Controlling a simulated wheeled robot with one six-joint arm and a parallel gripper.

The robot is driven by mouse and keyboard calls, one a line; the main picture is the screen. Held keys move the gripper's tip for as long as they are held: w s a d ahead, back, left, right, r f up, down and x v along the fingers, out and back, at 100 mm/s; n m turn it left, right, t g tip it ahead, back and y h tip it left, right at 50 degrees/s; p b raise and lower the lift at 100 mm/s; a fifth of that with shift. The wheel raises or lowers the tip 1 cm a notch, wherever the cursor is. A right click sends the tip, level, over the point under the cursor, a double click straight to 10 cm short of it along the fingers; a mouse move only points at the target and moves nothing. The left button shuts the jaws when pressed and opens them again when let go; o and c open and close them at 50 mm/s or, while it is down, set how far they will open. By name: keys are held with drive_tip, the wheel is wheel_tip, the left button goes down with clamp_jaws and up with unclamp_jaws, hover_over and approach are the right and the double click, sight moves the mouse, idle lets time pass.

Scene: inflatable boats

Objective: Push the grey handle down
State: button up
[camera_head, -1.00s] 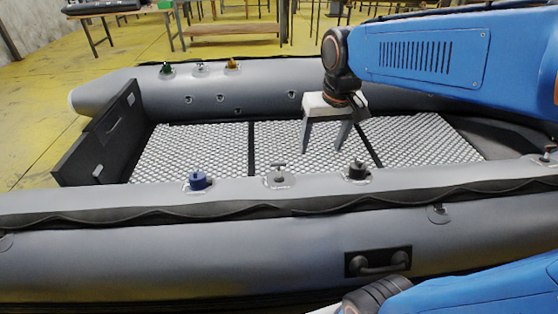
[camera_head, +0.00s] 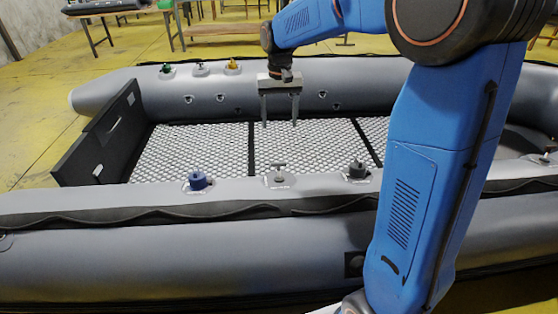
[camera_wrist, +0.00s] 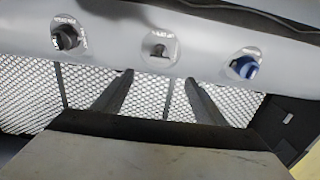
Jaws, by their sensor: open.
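The grey handle (camera_head: 279,172) is a small T-shaped piece on a round plate on top of the near tube of the boat. It stands between a blue knob and a black knob. It also shows in the wrist view (camera_wrist: 159,50), at the top centre, ahead of the fingers. My gripper (camera_head: 279,124) is open and empty, with its fingers pointing down over the boat's floor, behind the handle and apart from it. In the wrist view my two fingers (camera_wrist: 156,78) stand well apart, with nothing between them.
The blue knob (camera_head: 198,180) is left of the handle and the black knob (camera_head: 357,169) right of it. Green (camera_head: 166,68), grey (camera_head: 200,67) and yellow (camera_head: 233,64) fittings sit on the far tube. A dark board (camera_head: 100,135) closes the boat's left end.

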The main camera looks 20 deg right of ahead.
sight(279, 167)
wheel_tip(279, 167, down, 18)
drive_tip(key=shift+w+r, duration=0.1)
drive_tip(key=shift+r, duration=0.15)
idle(0.4)
drive_tip(key=c, duration=1.5)
drive_tip(key=shift+s+a+f, duration=0.1)
drive_tip(key=shift+s+f, duration=0.05)
drive_tip(key=shift+f, duration=0.6)
drive_tip(key=shift+s+f, duration=0.15)
drive_tip(key=shift+f, duration=0.6)
drive_tip(key=o, duration=1.5)
